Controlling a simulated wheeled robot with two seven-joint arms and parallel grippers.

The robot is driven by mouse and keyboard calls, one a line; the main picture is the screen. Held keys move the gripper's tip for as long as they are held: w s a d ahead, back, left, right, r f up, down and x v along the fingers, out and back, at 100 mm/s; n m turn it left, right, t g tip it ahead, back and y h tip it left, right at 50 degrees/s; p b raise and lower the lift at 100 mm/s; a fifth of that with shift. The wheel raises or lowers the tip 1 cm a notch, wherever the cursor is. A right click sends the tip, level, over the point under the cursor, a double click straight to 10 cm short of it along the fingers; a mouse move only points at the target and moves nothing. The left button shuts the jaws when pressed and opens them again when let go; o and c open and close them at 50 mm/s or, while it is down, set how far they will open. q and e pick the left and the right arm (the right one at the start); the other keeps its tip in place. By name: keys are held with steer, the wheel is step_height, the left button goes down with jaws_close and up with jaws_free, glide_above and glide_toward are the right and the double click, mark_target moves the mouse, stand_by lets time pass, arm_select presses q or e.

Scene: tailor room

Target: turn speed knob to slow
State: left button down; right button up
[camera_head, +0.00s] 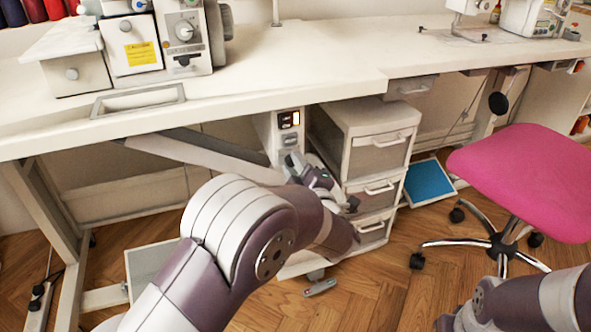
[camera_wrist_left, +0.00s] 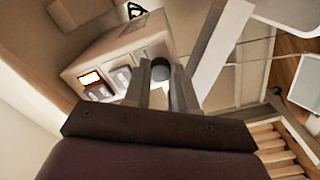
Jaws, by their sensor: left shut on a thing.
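The speed control box (camera_head: 287,125) hangs under the sewing table beside the drawer unit, with a lit switch near its top. In the left wrist view the beige control box (camera_wrist_left: 118,52) shows a glowing orange-white switch (camera_wrist_left: 91,78) and pale buttons. The dark round speed knob (camera_wrist_left: 160,70) sits between the fingertips of my left gripper (camera_wrist_left: 164,75), which is shut on it. In the head view my left gripper (camera_head: 292,163) reaches the lower front of the box, and the knob is hidden there. Knob setting marks are not readable. My right gripper (camera_head: 452,321) is partly cut off at the bottom edge.
The white sewing table (camera_head: 290,62) overhangs the box. A drawer unit (camera_head: 365,150) stands close on the right of my left gripper. A pink chair (camera_head: 525,175) and a blue-topped pedal (camera_head: 429,181) are farther right. Open wooden floor lies between.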

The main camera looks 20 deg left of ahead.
arm_select(q)
steer(key=shift+f, duration=0.1)
stand_by(0.4)
steer(key=c, duration=0.9)
jaws_free()
steer(key=p+v, duration=0.5)
steer(key=v, duration=0.7)
steer(key=shift+s+d, duration=0.25)
